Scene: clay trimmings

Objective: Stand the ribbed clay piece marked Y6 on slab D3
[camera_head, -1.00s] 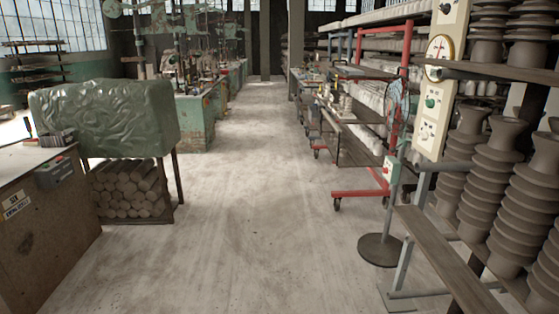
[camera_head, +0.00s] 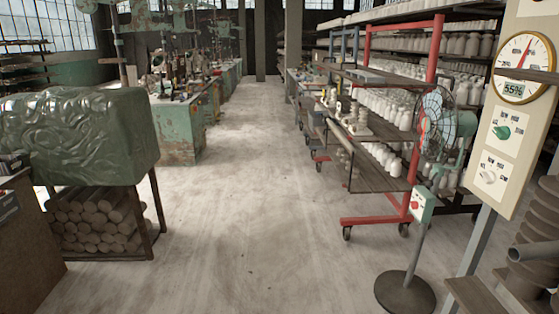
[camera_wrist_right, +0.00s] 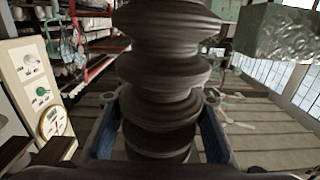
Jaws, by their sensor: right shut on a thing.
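In the right wrist view, a dark grey-brown ribbed clay piece (camera_wrist_right: 165,75) fills the middle of the picture. My right gripper (camera_wrist_right: 160,132) is shut on it, with one blue-faced finger on each side. No Y6 mark shows on the side facing the camera, and the piece's ends are cut off or hidden. My left gripper is in neither current view. No slab with a readable D3 mark shows.
An open floor aisle (camera_head: 235,200) runs ahead. On the left are a green-covered block (camera_head: 80,135) and stacked clay rolls (camera_head: 95,222). On the right stand a fan (camera_head: 440,125), a red-framed rack (camera_head: 432,75), a gauge panel (camera_head: 510,125) and ribbed clay (camera_head: 535,235).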

